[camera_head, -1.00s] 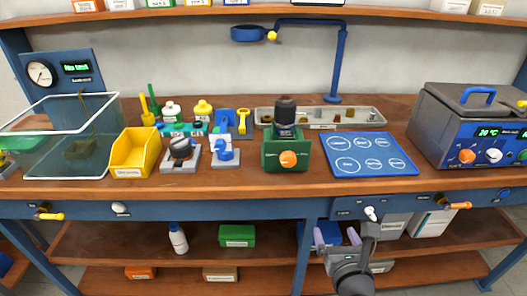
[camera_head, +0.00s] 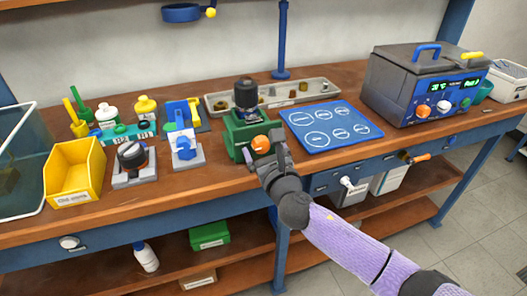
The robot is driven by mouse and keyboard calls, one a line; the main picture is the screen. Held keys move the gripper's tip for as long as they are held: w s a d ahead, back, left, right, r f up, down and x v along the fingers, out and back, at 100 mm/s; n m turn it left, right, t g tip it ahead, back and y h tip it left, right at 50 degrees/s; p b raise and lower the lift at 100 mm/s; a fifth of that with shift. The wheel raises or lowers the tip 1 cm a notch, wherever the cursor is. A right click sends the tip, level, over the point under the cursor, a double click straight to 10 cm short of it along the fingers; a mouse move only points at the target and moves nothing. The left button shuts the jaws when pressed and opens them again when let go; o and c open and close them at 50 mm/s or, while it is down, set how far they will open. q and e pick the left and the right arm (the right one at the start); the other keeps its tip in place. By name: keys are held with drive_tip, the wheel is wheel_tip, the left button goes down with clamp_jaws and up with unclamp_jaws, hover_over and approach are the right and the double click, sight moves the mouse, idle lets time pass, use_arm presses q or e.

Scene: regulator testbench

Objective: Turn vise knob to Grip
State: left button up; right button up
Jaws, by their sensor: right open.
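The green vise (camera_head: 238,130) stands near the front of the bench, in the middle of the view. Its round orange knob (camera_head: 260,144) faces front. A dark cylindrical part (camera_head: 246,95) stands upright in the top of the vise. My right gripper (camera_head: 266,155) is open at the front of the vise, close to the knob. Its fingers overlap the vise's lower right front in the picture. I cannot tell whether a finger touches the knob. No marking by the knob is readable. My left gripper is not in view.
A blue mat (camera_head: 330,146) with white circles lies right of the vise. A grey tray (camera_head: 225,104) is behind it. Left are a blue device on a grey base (camera_head: 187,160), a black-knobbed device (camera_head: 133,175) and a yellow bin (camera_head: 72,190). A grey-blue bath (camera_head: 400,105) stands at the right.

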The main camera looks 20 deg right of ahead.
drive_tip(key=c, duration=0.5)
clamp_jaws()
